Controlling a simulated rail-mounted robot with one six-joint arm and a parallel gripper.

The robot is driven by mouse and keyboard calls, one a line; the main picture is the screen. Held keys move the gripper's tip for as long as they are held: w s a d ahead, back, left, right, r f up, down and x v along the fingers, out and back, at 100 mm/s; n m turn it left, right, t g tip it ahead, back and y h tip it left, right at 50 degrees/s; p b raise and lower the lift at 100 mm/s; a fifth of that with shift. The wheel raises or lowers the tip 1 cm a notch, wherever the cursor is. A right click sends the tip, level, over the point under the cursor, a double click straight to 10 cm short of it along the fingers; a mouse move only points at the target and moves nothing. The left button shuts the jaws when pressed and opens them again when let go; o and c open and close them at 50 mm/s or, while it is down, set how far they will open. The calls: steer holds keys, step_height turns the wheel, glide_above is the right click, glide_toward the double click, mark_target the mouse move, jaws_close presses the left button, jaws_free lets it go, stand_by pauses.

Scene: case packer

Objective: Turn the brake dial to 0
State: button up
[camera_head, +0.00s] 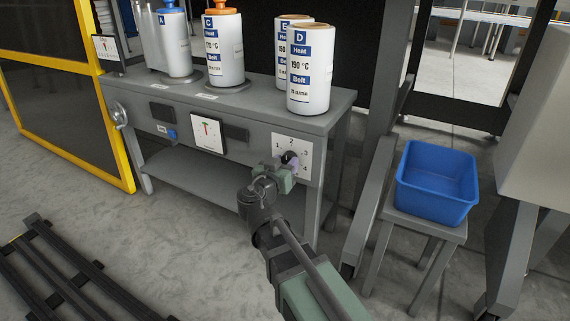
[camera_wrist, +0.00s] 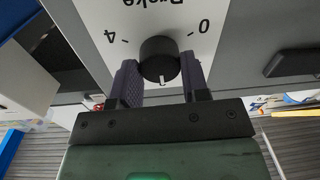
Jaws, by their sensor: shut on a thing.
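The brake dial's black knob (camera_head: 290,157) sits on a white numbered plate (camera_head: 279,142) at the right of the grey bench front. In the wrist view the knob (camera_wrist: 158,56) stands on the same plate (camera_wrist: 150,18), seen upside down with "Brake", 4 at left and 0 at right. The knob's white mark points down in that view, toward the top of the plate, where the head view shows 2. My gripper (camera_wrist: 160,78) is shut on the knob, one finger on each side. It also shows in the head view (camera_head: 288,166), covering the plate's lower left and hiding 0.
Several white labelled rolls (camera_head: 311,75) stand on the bench top (camera_head: 262,98). A white gauge (camera_head: 207,133) and a blue knob (camera_head: 172,134) are left of the dial. A blue bin (camera_head: 437,205) on a stool stands right. Floor rails (camera_head: 60,262) lie lower left.

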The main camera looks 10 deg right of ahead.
steer(key=n, duration=0.5)
steer(key=shift+n, duration=0.4)
steer(key=n+p, duration=0.1)
steer(key=n, duration=0.5)
steer(key=shift+g, duration=0.4)
steer(key=n, duration=1)
steer(key=shift+a+n+g+h, duration=0.1)
steer(key=shift+n+g+h, duration=0.2)
steer(key=shift+n, duration=0.1)
steer(key=o, duration=0.9)
